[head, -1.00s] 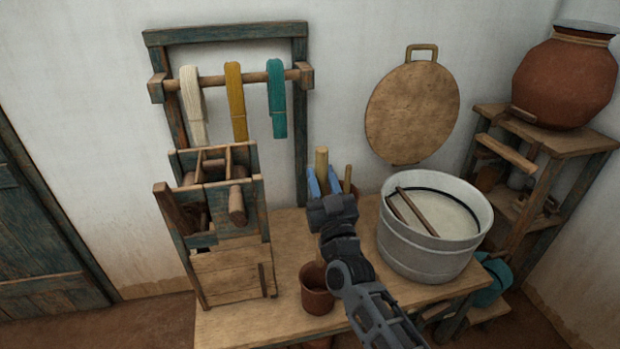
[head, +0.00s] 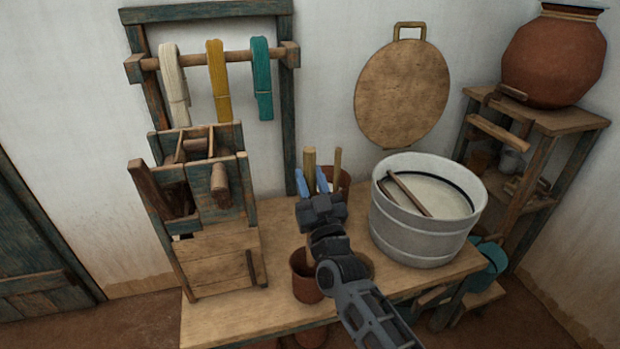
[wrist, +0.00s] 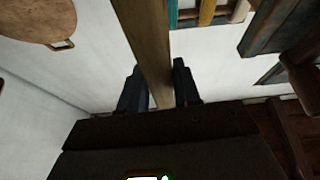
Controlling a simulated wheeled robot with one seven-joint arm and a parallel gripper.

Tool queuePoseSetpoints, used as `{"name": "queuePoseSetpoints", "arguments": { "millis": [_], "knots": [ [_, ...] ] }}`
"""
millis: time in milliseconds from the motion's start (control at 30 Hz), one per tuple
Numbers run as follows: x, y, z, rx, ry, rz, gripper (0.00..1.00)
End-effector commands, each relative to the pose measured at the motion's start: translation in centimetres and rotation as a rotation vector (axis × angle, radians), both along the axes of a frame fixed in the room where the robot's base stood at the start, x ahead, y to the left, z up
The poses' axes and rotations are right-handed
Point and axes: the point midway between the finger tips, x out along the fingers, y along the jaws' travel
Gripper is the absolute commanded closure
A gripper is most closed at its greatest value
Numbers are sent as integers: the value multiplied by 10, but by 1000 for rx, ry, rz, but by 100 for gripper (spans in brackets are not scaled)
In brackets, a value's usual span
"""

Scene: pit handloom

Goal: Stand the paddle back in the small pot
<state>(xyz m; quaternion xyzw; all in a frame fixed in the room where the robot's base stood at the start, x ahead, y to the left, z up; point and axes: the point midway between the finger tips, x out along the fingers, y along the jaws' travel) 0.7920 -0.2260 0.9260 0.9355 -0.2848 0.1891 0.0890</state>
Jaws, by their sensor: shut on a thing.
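My gripper (head: 310,183) is shut on the wooden paddle (head: 309,160), whose upper end stands upright between the blue fingers. In the wrist view the paddle's pale brown shaft (wrist: 150,45) runs between the dark fingertips of my gripper (wrist: 160,84). My gripper and wrist hide the paddle's lower part in the head view. A small brown pot (head: 304,287) stands on the table, below my gripper in the picture and partly behind my arm. Another brown pot (head: 345,182), with a thin stick, stands behind my gripper. I cannot tell the paddle's height above the table.
A large pale bucket (head: 415,235) with sticks across it stands right on the wooden table (head: 225,318). A wooden frame box (head: 215,262) stands left. Hanks of yarn (head: 218,85) and a round board (head: 403,95) hang behind.

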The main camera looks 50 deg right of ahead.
Motion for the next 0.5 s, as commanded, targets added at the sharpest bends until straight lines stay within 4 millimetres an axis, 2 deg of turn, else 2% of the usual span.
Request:
{"name": "queuePoseSetpoints", "arguments": {
  "millis": [500],
  "knots": [
    [0, 0, -40, -1, -1, 0, 100]
  ]
}}
